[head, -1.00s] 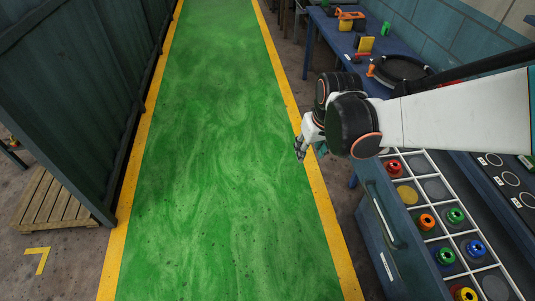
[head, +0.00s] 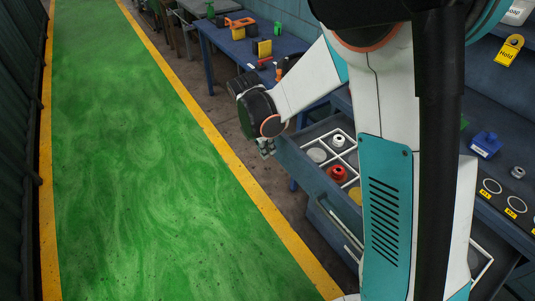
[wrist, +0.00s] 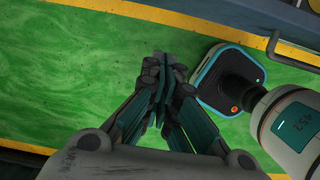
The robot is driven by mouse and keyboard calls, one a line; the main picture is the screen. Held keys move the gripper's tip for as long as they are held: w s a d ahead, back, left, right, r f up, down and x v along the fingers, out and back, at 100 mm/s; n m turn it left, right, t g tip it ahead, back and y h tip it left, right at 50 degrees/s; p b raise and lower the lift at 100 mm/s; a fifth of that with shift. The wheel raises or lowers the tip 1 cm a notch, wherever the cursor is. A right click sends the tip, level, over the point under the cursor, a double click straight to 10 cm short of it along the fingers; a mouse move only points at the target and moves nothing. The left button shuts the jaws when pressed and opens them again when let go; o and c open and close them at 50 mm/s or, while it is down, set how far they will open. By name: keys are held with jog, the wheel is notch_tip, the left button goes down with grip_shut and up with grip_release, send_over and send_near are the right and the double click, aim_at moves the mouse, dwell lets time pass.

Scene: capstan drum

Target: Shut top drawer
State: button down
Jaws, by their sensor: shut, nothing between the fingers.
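The top drawer (head: 318,190) stands pulled out from the blue bench, at centre right in the head view. Its front faces the green floor and carries a long bar handle (head: 340,226). Inside is a white divider grid with a red spool (head: 337,173) and a pale metal one (head: 338,140). My arm hides much of the drawer. My gripper (head: 266,150) is shut and empty, in front of the drawer's far end on the aisle side. In the wrist view its closed fingers (wrist: 165,72) are over the green floor, holding nothing.
The green aisle (head: 130,170) with yellow edge lines is clear. A dark wall (head: 18,120) bounds it at left. The blue table (head: 245,48) beyond holds an orange tool and a yellow block. A blue block (head: 485,145) and ring outlines are on the bench at right.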

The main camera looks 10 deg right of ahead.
aim_at(341, 132)
jog(key=w+d+f+b, duration=0.2)
jog(key=d+f+b, duration=0.2)
jog(key=f, duration=0.5)
jog(key=shift+w+d+f, duration=0.15)
jog(key=shift+d+f, duration=0.15)
jog(key=shift+d, duration=0.85)
jog(key=shift+d, duration=0.1)
jog(key=w+d, duration=0.3)
jog(key=d, duration=0.5)
jog(key=w+d, duration=0.3)
jog(key=d, duration=0.6)
jog(key=w+d, duration=0.3)
jog(key=d, duration=0.6)
jog(key=shift+w+d+b, duration=0.15)
jog(key=shift+w+b, duration=0.2)
